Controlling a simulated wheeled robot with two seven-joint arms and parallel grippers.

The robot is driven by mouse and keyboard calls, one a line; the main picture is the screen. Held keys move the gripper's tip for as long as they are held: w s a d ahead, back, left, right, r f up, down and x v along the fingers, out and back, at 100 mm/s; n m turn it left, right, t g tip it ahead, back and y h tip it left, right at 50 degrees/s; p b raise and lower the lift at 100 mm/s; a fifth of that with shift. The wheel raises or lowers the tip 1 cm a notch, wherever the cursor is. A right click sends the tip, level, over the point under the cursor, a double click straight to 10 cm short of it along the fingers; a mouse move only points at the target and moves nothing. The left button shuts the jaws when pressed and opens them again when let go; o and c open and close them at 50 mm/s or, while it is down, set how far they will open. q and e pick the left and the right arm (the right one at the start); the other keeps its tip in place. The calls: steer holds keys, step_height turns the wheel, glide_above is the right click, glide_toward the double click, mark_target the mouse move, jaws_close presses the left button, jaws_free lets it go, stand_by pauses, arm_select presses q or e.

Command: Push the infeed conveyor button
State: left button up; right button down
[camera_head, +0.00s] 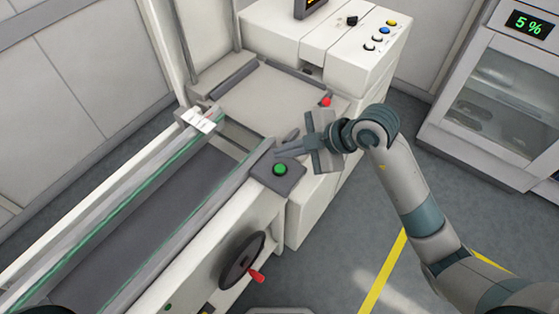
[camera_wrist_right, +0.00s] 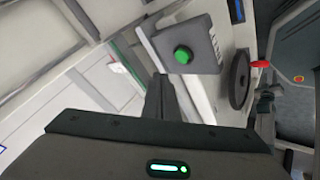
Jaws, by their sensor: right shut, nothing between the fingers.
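The green button (camera_head: 280,169) sits on a dark grey box (camera_head: 290,182) at the end of the infeed conveyor (camera_head: 185,190). The same green button shows in the right wrist view (camera_wrist_right: 183,55), on its grey box (camera_wrist_right: 208,40). My right gripper (camera_head: 279,153) is shut and empty. In the head view its fingertips appear just above and behind the button; whether they touch the box I cannot tell. In the right wrist view the shut fingers (camera_wrist_right: 160,98) lie below and left of the button, apart from it in the picture.
A handwheel (camera_head: 242,260) with a red handle is on the conveyor's side. A red button (camera_head: 326,102) sits on the machine behind my gripper. Several coloured buttons (camera_head: 384,31) are on the white cabinet. A glass-fronted unit reading 5% (camera_head: 531,24) stands right. Floor at right is clear.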

step_height(320, 180, up, 2)
steer(key=shift+r+p, duration=0.2)
steer(key=shift+p, duration=0.8)
steer(key=shift+a, duration=0.1)
